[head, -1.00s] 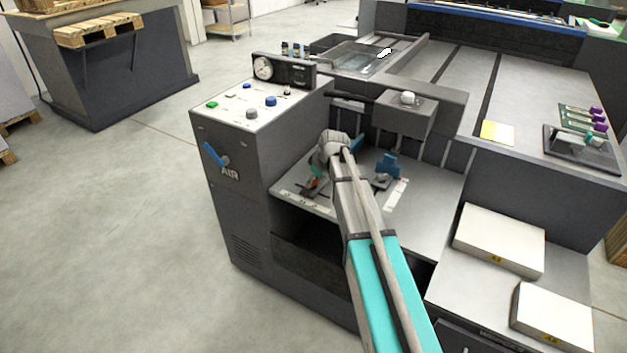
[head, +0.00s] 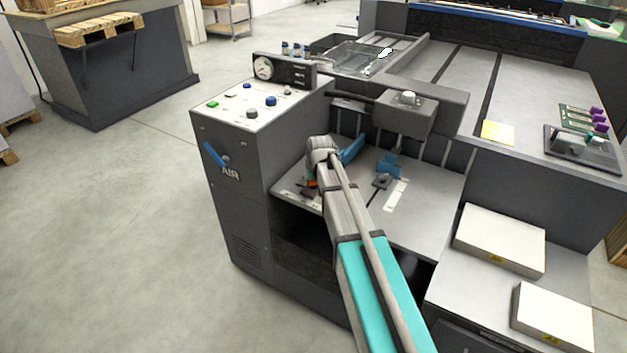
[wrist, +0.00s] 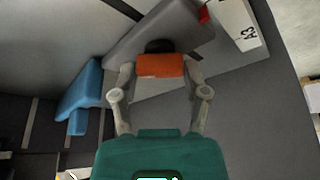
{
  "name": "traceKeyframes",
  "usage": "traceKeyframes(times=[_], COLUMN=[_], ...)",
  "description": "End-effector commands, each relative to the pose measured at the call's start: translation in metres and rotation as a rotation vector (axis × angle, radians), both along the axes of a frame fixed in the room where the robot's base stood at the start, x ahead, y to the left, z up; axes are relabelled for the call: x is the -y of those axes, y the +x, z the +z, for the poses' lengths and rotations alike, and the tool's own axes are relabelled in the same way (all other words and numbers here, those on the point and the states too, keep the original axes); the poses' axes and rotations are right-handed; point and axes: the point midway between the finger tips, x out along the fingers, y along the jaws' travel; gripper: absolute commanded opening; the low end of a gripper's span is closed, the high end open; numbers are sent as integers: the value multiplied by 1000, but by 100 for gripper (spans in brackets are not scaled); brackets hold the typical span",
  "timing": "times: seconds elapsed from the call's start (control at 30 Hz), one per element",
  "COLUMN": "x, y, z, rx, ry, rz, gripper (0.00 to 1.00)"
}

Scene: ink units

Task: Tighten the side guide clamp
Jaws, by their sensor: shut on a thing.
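My gripper (wrist: 163,68) is shut on an orange clamp handle (wrist: 160,66); one finger is on each side of it. The handle sits by a dark round stem on a grey block. In the head view my wrist hides most of the gripper, and only a bit of the orange handle (head: 311,183) shows at the left of the feed table. A blue side guide (wrist: 80,98) stands left of the gripper in the wrist view; it also shows behind my wrist in the head view (head: 352,149). A second blue guide (head: 389,168) stands further right.
The grey feed table (head: 425,225) has pale scale strips; a label reading A3 (wrist: 238,22) shows near the gripper. The control cabinet (head: 230,190) rises at the left. A grey overhanging box (head: 403,117) is above the table. White paper stacks (head: 500,238) lie at the right.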

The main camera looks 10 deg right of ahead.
Motion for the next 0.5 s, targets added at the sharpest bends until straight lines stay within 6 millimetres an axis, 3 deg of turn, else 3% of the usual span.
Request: traceKeyframes(times=[0.5], x=[0], y=[0], z=[0], rx=[-2], ry=[1], rz=[-47], gripper=[11])
